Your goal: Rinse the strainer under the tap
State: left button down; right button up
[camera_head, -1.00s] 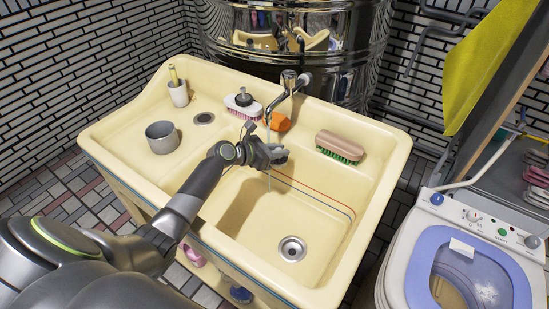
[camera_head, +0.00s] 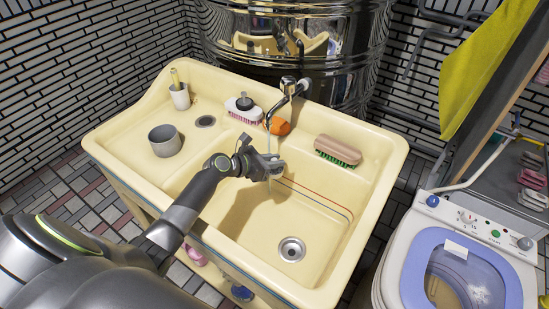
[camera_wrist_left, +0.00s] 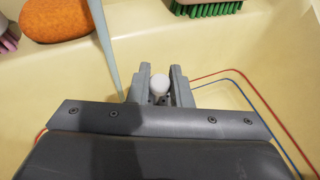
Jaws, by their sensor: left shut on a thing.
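My left gripper (camera_head: 277,168) is over the deep basin of the cream sink (camera_head: 245,240), below the tap (camera_head: 288,88). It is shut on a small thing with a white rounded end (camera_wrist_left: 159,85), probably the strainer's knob. The rest of that thing is hidden by the fingers, and no mesh shows. A thin stream of water (camera_head: 268,135) falls from the spout at the gripper. In the left wrist view the stream (camera_wrist_left: 104,45) passes left of the fingers; whether it touches the held thing cannot be told. My right gripper is out of view.
A green-bristled brush (camera_head: 338,150), an orange sponge (camera_head: 278,126) and a white-and-pink brush (camera_head: 240,112) lie along the back ledge. A grey cup (camera_head: 165,141) stands on the left. The deep basin around its drain (camera_head: 292,249) is clear. A washing machine (camera_head: 455,260) stands at right.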

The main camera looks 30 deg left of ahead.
pick_arm(q)
jog(key=shift+s+d+p, duration=0.35)
jog(key=shift+s+p, duration=0.25)
jog(key=shift+s, duration=0.2)
jog(key=shift+s+d+p, duration=0.4)
jog(key=shift+s+p, duration=0.15)
jog(key=shift+s, duration=0.2)
jog(key=shift+s+d+p, duration=0.35)
jog(key=shift+s+p, duration=0.25)
jog(key=shift+s, duration=0.2)
jog(key=s+d+r+p, duration=0.2)
jog(key=s+r+p, duration=0.2)
jog(key=p, duration=0.3)
jog(key=shift+s, duration=0.3)
